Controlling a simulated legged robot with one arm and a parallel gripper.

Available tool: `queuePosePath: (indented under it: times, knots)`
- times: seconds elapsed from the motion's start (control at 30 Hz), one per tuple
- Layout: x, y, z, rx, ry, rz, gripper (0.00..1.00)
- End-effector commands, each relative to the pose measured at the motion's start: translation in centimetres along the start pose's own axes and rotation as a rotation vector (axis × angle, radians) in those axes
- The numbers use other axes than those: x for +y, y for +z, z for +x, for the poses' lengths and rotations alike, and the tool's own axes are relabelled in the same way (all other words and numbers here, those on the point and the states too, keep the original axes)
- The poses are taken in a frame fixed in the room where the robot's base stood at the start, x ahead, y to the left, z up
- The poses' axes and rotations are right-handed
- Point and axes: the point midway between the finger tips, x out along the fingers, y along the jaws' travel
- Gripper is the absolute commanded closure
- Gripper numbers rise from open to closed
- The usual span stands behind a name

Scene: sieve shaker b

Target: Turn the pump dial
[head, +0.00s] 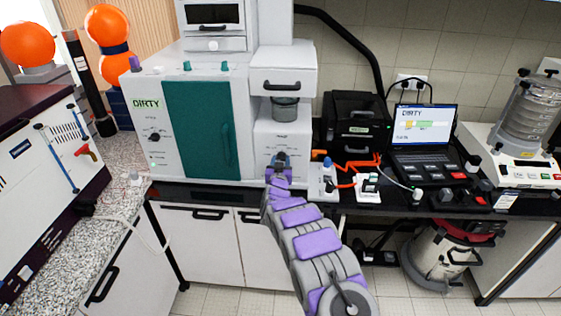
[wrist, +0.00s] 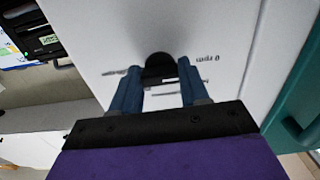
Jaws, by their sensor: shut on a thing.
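The pump dial (wrist: 158,68) is a dark round knob on the white front panel of the pump unit (head: 284,135). In the wrist view it sits between the blue fingers of my gripper (wrist: 157,85), which are shut on it. Printed text, including "0 rpm", shows on the panel beside the dial. In the head view my gripper (head: 280,160) reaches the lower front of the white unit, and it hides most of the dial.
A white cabinet with a teal door (head: 199,130) stands left of the pump unit. A small white device with a blue knob (head: 327,180), orange tubing (head: 362,163) and a laptop (head: 424,130) are to the right. The black bench edge (head: 215,195) runs below.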

Motion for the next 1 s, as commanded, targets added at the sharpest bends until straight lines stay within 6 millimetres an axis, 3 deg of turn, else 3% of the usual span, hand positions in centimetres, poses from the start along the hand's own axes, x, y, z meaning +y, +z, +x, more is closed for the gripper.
queuePosePath:
  times: [0.37,0.4,0.63,1.0]
  knots:
    - [-0.27,-0.18,-0.01,0.004,-0.003,-0.007,0.86]
    - [-0.28,-0.17,-0.01,0.004,-0.003,-0.007,0.52]
    - [-0.16,-0.11,0.00,0.002,-0.002,-0.005,0.30]
    - [0.00,0.00,-0.42,-0.001,-0.001,-0.003,0.30]
